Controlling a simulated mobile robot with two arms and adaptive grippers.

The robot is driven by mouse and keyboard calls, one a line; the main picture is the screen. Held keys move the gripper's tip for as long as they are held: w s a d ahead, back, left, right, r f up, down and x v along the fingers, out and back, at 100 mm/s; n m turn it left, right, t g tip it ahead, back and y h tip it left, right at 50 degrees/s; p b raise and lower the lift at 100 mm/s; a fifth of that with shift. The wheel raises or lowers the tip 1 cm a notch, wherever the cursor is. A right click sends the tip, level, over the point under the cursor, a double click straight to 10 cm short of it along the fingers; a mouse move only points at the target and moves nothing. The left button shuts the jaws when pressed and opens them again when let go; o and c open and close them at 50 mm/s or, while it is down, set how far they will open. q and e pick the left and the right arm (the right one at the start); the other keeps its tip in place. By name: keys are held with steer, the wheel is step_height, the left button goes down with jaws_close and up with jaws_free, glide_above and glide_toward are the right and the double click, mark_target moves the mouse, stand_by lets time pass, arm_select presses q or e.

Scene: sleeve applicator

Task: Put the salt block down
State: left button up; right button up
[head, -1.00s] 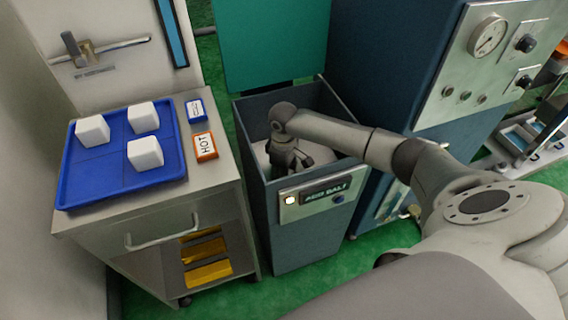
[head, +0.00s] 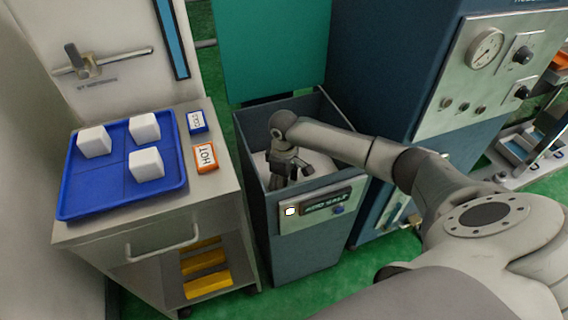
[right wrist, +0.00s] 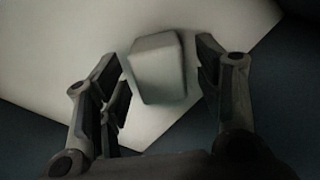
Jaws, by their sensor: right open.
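The salt block (right wrist: 158,68) is a pale cube in the right wrist view. It lies between the spread fingers of my right gripper (right wrist: 168,85), with a gap visible on the right side; the left finger is close to it. A white surface (right wrist: 90,50) shows under and around the block; contact with it is hard to judge. In the head view my right gripper (head: 289,170) is open, pointing down inside the dark blue salt bin (head: 300,252). The block is hidden there by the gripper and bin wall. My left gripper is not in view.
A blue tray (head: 95,190) with three white blocks stands on a grey cart (head: 215,190) to the left. The bin walls surround my gripper closely. A blue machine (head: 400,75) with a gauge stands right.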

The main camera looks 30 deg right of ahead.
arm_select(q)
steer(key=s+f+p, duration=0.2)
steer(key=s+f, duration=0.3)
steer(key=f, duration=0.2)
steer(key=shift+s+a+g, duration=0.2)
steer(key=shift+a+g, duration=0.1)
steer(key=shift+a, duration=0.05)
arm_select(e)
step_height(320, 180, up, 11)
